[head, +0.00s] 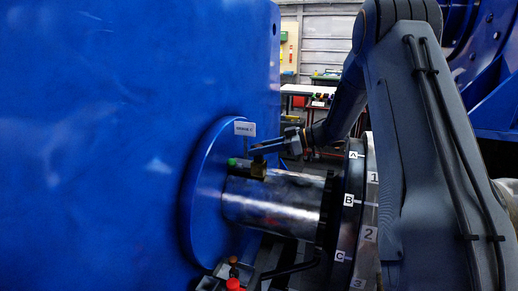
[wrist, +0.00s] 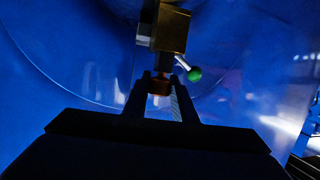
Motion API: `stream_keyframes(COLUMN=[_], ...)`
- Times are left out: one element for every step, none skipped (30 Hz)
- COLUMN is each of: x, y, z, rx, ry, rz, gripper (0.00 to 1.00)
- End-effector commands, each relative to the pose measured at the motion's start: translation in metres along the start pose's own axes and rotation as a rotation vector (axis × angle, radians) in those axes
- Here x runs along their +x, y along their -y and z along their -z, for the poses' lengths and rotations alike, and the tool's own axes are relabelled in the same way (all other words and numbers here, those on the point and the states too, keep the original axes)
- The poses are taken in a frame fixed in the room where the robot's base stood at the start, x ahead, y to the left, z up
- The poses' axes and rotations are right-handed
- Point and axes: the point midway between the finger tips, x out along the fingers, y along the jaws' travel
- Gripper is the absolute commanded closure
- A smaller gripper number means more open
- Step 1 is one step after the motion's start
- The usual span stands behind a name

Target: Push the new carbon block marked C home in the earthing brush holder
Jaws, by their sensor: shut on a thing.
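The brass brush holder (head: 258,170) sits above the bare metal shaft (head: 290,192) in the head view; it also shows at the top of the wrist view (wrist: 169,30). A lever with a green knob (wrist: 194,74) sticks out beside it. My gripper (wrist: 161,88) is shut on a small brownish block (wrist: 159,86), right at the near end of the holder. I cannot tell whether the block is inside the holder's opening, and no letter on it can be read. In the head view my gripper (head: 262,150) is at the holder, its tips small and dark.
A large blue motor housing (head: 110,130) fills the left. A small white tag (head: 244,128) stands above the holder. A coupling flange (head: 352,200) marked A, B, C and 1, 2, 3 is to the right. A red knob (head: 234,284) is below the shaft.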

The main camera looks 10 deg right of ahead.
Motion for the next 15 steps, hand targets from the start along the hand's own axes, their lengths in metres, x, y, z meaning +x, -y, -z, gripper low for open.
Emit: stream_keyframes(x=[0.0004, 0.0006, 0.0008, 0.0010, 0.0012, 0.0015, 0.0017, 0.0019, 0.0022, 0.0023, 0.0026, 0.0028, 0.0030, 0.0032, 0.0031], y=[-0.0001, -0.0001, -0.0001, -0.0001, -0.0001, -0.0001, -0.0001, -0.0001, -0.0001, -0.0001, 0.0000, 0.0000, 0.0000, 0.0000, 0.0000], z=[-0.0013, -0.0019, -0.0028, -0.0034, -0.0040, -0.0049, -0.0055, -0.0061, -0.0070, -0.0076, -0.0082, -0.0090, -0.0097, -0.0102, -0.0101], rx=[0.000, 0.000, 0.000, 0.000, 0.000, 0.001, 0.001, 0.001, 0.001, 0.001, 0.001, 0.001, 0.001, 0.001, 0.000], ry=[0.000, 0.000, 0.000, 0.000, 0.000, 0.000, 0.000, 0.000, 0.000, 0.000, 0.000, 0.000, 0.000, 0.000, 0.000], rz=[0.000, 0.000, 0.000, 0.000, 0.000, 0.000, 0.000, 0.000, 0.000, 0.000, 0.000, 0.000, 0.000, 0.000, 0.000], gripper=[1.00, 1.00, 1.00, 1.00, 1.00, 1.00, 1.00, 1.00, 1.00, 1.00, 1.00, 1.00, 1.00, 1.00, 0.73])
